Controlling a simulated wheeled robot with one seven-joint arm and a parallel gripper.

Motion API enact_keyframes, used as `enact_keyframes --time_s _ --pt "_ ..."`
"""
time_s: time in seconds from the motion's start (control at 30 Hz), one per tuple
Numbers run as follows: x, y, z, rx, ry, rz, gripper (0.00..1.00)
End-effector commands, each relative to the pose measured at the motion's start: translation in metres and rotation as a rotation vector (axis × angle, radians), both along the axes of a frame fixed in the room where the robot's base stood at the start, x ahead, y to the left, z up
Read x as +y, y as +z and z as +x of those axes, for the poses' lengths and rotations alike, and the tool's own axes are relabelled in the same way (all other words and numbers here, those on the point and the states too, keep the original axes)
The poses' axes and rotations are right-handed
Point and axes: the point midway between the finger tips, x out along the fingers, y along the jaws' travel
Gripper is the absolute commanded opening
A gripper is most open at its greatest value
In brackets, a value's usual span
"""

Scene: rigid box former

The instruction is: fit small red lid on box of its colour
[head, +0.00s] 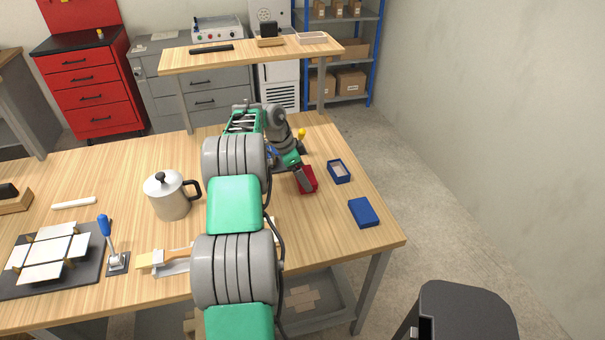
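A red piece (311,175) is at the right side of the workbench, partly hidden behind my gripper. I cannot tell whether it is the small red lid, the red box, or both together. My gripper (304,181) points down at the red piece, with a grey finger in front of it. Whether the fingers are open or closed on it is not clear at this size. No other red box or lid shows on the bench; my arm covers part of the middle.
An open blue box (339,171) stands just right of the red piece. A blue lid or closed piece (363,212) lies near the right edge. A metal pot (170,195), a blue-handled lever (105,228) and a dark board with white flaps (50,257) are left.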

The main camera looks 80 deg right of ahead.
Motion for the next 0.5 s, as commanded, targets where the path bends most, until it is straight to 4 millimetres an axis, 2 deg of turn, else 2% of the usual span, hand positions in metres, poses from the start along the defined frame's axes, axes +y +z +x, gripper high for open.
enact_keyframes --time_s 0.37,0.4,0.5 --pt "0.0000 -0.0026 0.0000 0.000 0.000 0.000 0.52" --pt "-0.0001 -0.0019 0.0000 0.000 0.000 0.000 0.93" --pt "0.0000 -0.0019 0.0000 0.000 0.000 0.000 1.00"
